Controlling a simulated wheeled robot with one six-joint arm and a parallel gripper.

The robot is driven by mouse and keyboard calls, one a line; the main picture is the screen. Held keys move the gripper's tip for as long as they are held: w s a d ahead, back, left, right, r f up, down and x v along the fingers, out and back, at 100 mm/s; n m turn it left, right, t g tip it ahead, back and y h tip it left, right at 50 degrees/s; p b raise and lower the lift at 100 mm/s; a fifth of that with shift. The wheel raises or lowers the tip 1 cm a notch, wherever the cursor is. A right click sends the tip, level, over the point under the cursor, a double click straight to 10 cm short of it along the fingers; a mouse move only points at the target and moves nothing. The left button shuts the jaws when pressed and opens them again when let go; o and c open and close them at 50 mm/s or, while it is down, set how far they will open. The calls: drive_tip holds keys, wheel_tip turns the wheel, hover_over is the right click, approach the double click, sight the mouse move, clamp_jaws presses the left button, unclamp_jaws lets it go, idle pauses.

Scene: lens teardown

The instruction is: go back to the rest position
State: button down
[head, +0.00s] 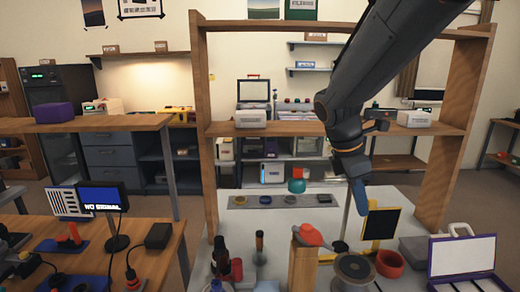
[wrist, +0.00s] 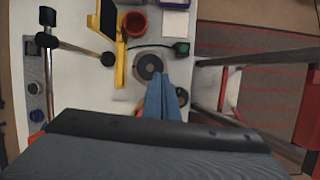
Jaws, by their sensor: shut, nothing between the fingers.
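My gripper (head: 359,196) hangs from my arm above the right part of the white worktable (head: 220,193), pointing down. Its blue fingers are shut with nothing between them. In the wrist view, the shut fingers (wrist: 163,98) lie over the table near a dark round disc (wrist: 148,66). The gripper looks clear of the things on the table, though its exact height is hard to judge.
A yellow-framed dark panel (head: 381,223) stands close to the gripper, with a red bowl (head: 390,263) nearby. A wooden frame with a shelf (head: 240,129) rises around the table. An open case (head: 462,256) is at right; a small monitor (head: 103,197) stands left.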

drive_tip(key=s+a+f+m+t+y+b, duration=0.1)
drive_tip(key=s+a+f+m+y, duration=0.3)
drive_tip(key=s+f+m, duration=0.7)
wheel_tip(320, 180, down, 2)
drive_tip(key=m, duration=0.6)
drive_tip(key=shift+s+a, duration=0.15)
drive_tip(key=shift+a, duration=0.2)
idle(0.7)
